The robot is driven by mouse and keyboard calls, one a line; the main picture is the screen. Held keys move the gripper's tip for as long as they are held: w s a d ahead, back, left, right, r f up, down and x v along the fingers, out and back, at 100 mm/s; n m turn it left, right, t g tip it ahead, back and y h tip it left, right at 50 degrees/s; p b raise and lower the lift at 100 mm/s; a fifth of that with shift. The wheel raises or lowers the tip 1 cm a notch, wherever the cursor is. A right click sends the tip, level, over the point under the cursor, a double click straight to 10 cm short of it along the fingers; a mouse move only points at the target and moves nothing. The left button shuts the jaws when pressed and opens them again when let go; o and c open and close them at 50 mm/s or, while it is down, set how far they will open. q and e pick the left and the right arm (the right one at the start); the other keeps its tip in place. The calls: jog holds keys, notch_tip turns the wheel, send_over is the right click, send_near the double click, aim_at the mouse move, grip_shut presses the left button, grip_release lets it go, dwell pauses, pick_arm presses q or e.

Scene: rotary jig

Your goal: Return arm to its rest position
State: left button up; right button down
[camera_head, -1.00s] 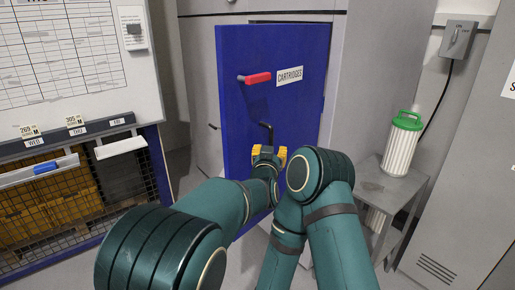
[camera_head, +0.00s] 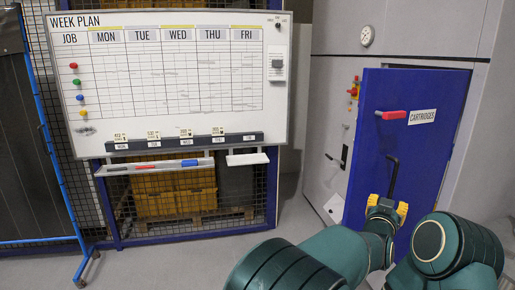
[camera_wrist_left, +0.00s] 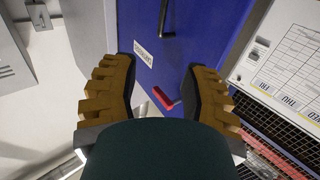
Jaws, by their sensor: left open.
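My left gripper (camera_head: 387,206) has yellow-brown fingers and is in front of the blue door (camera_head: 430,135), just below its black bent handle (camera_head: 392,174). The left wrist view shows the gripper (camera_wrist_left: 165,75) open, with nothing between its fingers. The black handle (camera_wrist_left: 166,20) shows beyond the fingertips there, apart from them. My left arm (camera_head: 300,265) reaches in from the bottom. Part of my right arm (camera_head: 450,245) shows at the lower right; its gripper is out of view.
The blue door stands ajar on a grey cabinet (camera_head: 335,100). It bears a red handle (camera_head: 391,115) and a "CARTRIDGES" label (camera_head: 422,117). A week-plan whiteboard (camera_head: 170,95) stands left, before a mesh cage with yellow crates (camera_head: 175,190). Floor (camera_head: 180,265) is clear at the lower left.

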pick_arm(q)
jog(key=w+a+f+n+g+y, duration=0.2)
jog(key=w+a+f+y, duration=0.2)
jog(key=a+f, duration=0.95)
jog(key=s+a+f+n+g+y, duration=0.1)
jog(key=s+a+f+g, duration=0.15)
jog(key=a+f, duration=0.55)
jog(key=s+a+f+n+g+y, duration=0.1)
jog(key=s+a+f+n, duration=0.15)
jog(key=a+f, duration=0.5)
jog(key=s+a+f+n+g+y, duration=0.1)
jog(key=s+a+f+g, duration=0.1)
jog(key=s+a+f, duration=0.3)
jog(key=s+a+f+g, duration=0.2)
jog(key=s+a, duration=0.4)
jog(key=s, duration=0.2)
jog(key=s+a+f+n+g, duration=0.1)
jog(key=s+a+g, duration=0.1)
jog(key=s, duration=0.5)
jog(key=s+a+f+n+g, duration=0.1)
jog(key=s+a, duration=0.1)
jog(key=s, duration=0.6)
jog(key=shift+a+f+g, duration=0.3)
jog(key=shift+g, duration=0.05)
jog(key=shift+w+d+h, duration=0.1)
jog(key=shift+w+h, duration=0.05)
jog(key=shift+h, duration=0.15)
